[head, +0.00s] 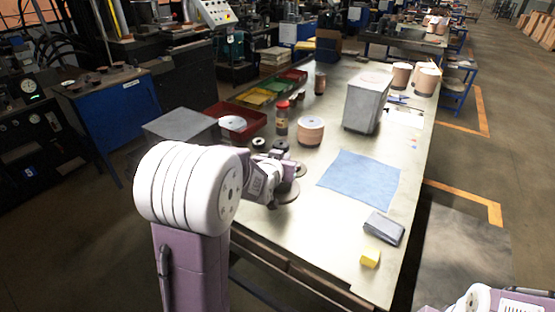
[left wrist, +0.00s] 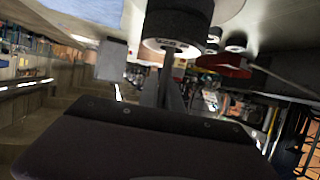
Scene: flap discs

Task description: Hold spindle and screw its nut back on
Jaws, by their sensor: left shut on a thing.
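My left gripper (head: 283,176) is at the near left part of the bench and hides much of what it holds. It is shut on what looks like the spindle, beside brown flap discs (head: 287,191). In the left wrist view a dark cylindrical part (left wrist: 178,22) with a pale ringed end is right at my narrow fingers (left wrist: 168,75). Small dark ring-shaped parts (head: 258,144) lie just beyond the gripper. I cannot tell which part is the nut. Only pieces of my right arm show at the lower right edge; its fingers are out of the picture.
A disc stack (head: 310,130), a red-capped bottle (head: 282,118) and a grey box (head: 366,103) stand beyond the gripper. Red, yellow and green trays (head: 255,97) line the left edge. A blue cloth (head: 362,179), a grey block (head: 384,228) and a yellow block (head: 370,258) lie right.

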